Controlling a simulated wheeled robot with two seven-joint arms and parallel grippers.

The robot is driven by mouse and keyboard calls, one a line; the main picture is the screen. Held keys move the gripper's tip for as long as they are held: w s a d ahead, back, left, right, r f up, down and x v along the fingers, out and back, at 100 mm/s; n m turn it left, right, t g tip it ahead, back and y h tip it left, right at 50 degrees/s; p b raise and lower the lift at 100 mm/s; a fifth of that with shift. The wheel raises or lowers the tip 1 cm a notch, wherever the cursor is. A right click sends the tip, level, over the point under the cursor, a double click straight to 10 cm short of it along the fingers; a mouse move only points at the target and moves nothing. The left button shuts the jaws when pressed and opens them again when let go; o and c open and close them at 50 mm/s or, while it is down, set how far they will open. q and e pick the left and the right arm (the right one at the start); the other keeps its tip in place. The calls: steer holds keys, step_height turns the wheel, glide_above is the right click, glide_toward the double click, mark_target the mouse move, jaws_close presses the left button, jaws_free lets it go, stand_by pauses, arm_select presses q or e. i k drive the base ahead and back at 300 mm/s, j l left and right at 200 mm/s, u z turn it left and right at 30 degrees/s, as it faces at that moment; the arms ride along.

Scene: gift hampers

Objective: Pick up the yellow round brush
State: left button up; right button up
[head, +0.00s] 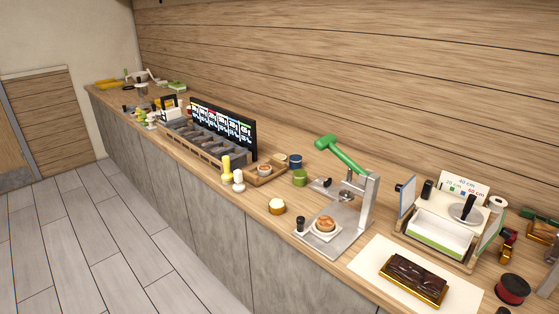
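A yellow upright object (227,169), which looks like the yellow round brush, stands near the front edge of the wooden counter (259,202), left of the middle of the head view. A similar smaller cream-white object (239,181) stands close to its right. They are too small to make out bristles. Neither of my grippers is in the head view, so nothing is seen touching the yellow object.
The floor in front is clear.

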mark_target(227, 177)
steer(key=i+j+z, duration=0.2)
steer(key=i, duration=0.2)
steer(key=i+j+z, duration=0.25)
steer(key=i+j, duration=0.05)
steer(key=i, duration=0.1)
